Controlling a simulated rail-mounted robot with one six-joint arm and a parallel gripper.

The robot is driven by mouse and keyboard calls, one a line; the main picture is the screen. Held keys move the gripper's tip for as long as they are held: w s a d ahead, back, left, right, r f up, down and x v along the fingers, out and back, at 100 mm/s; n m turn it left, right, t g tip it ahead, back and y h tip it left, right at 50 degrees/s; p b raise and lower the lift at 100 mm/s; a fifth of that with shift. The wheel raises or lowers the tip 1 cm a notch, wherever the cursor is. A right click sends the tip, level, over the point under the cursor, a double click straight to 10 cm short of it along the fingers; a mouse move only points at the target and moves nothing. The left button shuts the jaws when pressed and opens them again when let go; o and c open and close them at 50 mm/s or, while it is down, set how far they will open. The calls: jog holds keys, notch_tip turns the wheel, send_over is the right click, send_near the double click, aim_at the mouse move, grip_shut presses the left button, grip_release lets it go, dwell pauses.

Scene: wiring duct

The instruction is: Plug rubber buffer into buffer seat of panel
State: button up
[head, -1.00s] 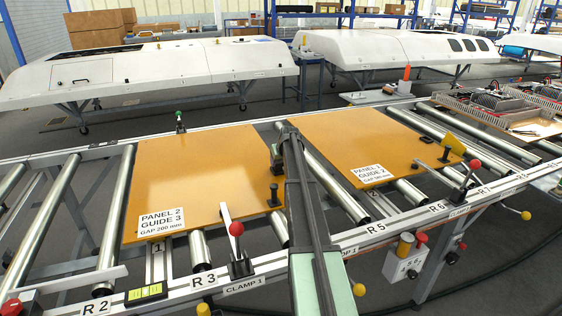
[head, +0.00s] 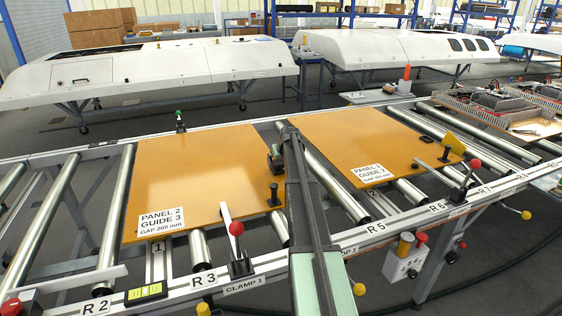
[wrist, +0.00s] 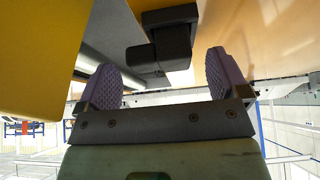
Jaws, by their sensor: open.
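In the wrist view, my gripper (wrist: 163,78) is open, its two grey-purple ribbed pads wide apart. A black fitting (wrist: 170,45), a block with a rounded part below it, sits beyond and between the pads at an orange panel edge, apart from both. I cannot tell buffer from seat in it. In the head view, my gripper (head: 275,158) is at the right edge of panel 2 (head: 195,175), mostly hidden by my arm. A black upright knob-like piece (head: 274,195) stands on that edge, nearer the camera. Panel 1 (head: 365,140) lies to the right.
Both panels lie on the roller conveyor, with a gap between them that my arm partly covers. A red-knobbed clamp (head: 237,230) stands at the front of panel 2. Another red-knobbed clamp (head: 473,165) is beside panel 1. Bare rollers (head: 115,215) show at left.

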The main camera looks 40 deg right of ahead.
jog(key=p+v, duration=0.7)
jog(key=v, duration=0.3)
jog(key=shift+p, duration=0.3)
jog(key=shift+w+a, duration=0.1)
